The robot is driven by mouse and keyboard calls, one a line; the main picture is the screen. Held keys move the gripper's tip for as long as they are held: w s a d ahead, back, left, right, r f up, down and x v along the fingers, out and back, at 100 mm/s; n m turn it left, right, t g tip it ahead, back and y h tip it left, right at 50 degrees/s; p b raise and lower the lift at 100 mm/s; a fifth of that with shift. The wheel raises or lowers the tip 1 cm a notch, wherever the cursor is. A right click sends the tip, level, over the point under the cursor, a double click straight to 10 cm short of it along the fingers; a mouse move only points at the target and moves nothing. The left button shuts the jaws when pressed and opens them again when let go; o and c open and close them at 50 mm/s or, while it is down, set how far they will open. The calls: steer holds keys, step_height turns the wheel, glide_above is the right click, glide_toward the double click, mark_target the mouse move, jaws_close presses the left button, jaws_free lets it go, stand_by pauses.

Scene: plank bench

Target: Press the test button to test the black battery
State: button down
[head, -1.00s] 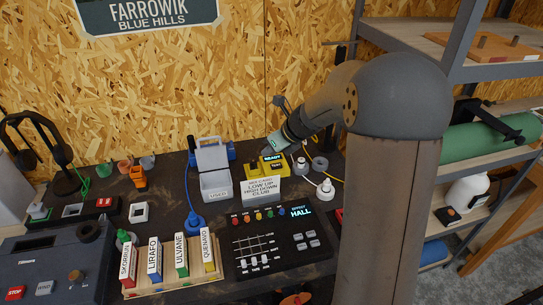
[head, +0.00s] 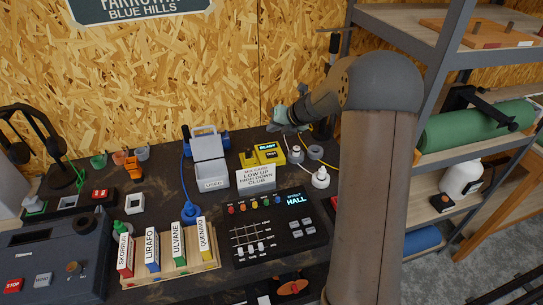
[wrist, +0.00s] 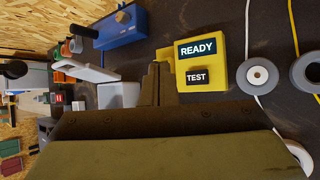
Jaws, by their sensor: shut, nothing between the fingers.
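In the wrist view the tester (wrist: 240,65) shows a lit READY display (wrist: 197,49) and a black TEST button (wrist: 198,77). My gripper (head: 279,123) is above and behind the tester in the head view. In the wrist view its fingertips (wrist: 157,72) are together and empty, left of the TEST button in the picture. They look apart from the button and cover part of the tester's left side. I cannot make out a black battery.
An open white box (head: 210,174) stands left of the tester, with a blue case (head: 203,143) behind it. Grey round pieces with cables (head: 320,178) lie to the right. A control panel (head: 275,228) and labelled blocks (head: 152,250) are nearer.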

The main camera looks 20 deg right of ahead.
steer(key=b, duration=0.6)
glide_above(274, 156)
step_height(274, 156, down, 7)
steer(key=shift+w+f, duration=0.1)
steer(key=shift+f, duration=0.4)
stand_by(1.2)
steer(key=shift+f, duration=0.4)
steer(key=shift+f+b, duration=0.45)
stand_by(0.5)
steer(key=shift+r, duration=0.1)
steer(key=shift+r+p, duration=0.8)
steer(key=shift+p, duration=0.2)
steer(key=shift+r, duration=0.1)
